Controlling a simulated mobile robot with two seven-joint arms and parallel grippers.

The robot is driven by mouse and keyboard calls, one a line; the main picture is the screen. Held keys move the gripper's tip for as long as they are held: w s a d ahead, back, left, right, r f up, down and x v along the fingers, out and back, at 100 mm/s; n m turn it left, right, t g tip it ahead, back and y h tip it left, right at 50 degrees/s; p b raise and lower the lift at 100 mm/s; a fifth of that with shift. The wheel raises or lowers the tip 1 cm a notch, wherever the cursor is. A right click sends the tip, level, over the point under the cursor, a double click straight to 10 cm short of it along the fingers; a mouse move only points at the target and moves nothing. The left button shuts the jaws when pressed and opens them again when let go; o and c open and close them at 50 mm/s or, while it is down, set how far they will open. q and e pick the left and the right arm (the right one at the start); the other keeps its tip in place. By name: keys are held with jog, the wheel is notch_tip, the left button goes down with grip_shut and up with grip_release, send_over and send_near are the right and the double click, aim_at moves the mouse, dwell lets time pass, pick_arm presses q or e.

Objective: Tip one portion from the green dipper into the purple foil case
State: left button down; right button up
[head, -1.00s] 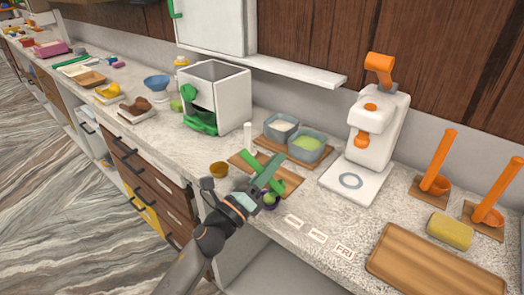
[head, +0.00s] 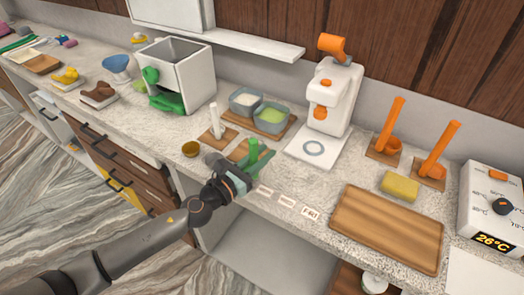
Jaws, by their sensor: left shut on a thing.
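My left gripper (head: 246,170) is shut on the green dipper (head: 254,149), over the front part of the counter. A gold-brown foil case (head: 190,149) stands on the counter to the left of the gripper. A grey tub with pale green contents (head: 271,115) stands behind the gripper. My right gripper is not in view.
A grey tub with white contents (head: 246,101) and a white upright dipper (head: 215,118) stand behind. A white-and-orange machine (head: 333,97) is to the right. A wooden board (head: 387,228) and yellow sponge (head: 399,187) lie farther right. Small labels line the front edge.

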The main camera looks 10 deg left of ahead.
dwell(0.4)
pick_arm(q)
jog(key=shift+r, duration=1.95)
jog(key=shift+a, duration=0.2)
